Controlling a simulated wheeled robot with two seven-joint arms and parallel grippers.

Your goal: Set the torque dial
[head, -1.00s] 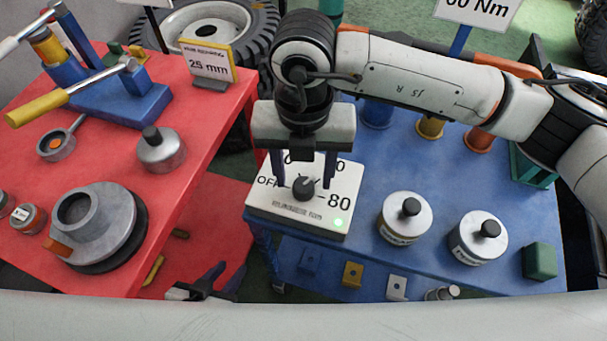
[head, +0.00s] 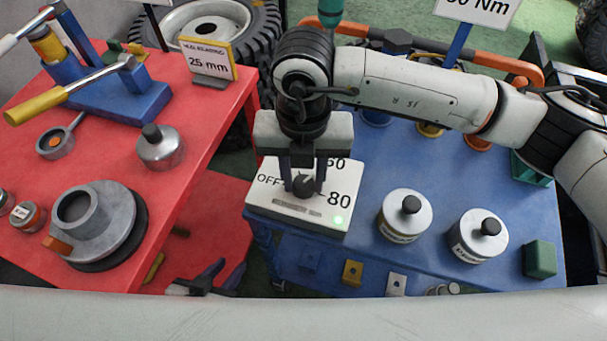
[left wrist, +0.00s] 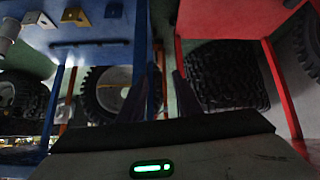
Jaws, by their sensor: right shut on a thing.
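The torque dial is a black knob (head: 304,187) on a white panel (head: 263,206) on the blue table. The panel shows OFF at left, 60 at upper right and 80 at right, with a green light lit. My right gripper (head: 304,190) points down with its fingers shut on the knob's sides. The fingers hide part of the scale, and I cannot tell where the pointer stands. My left gripper (head: 226,272) is open and empty, low between the tables; its fingers also show in the left wrist view (left wrist: 155,95).
Two knobbed canisters (head: 404,216) (head: 478,236) and a green block (head: 540,259) stand right of the panel. The red table (head: 115,160) at left holds tools and a "25 mm" sign.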

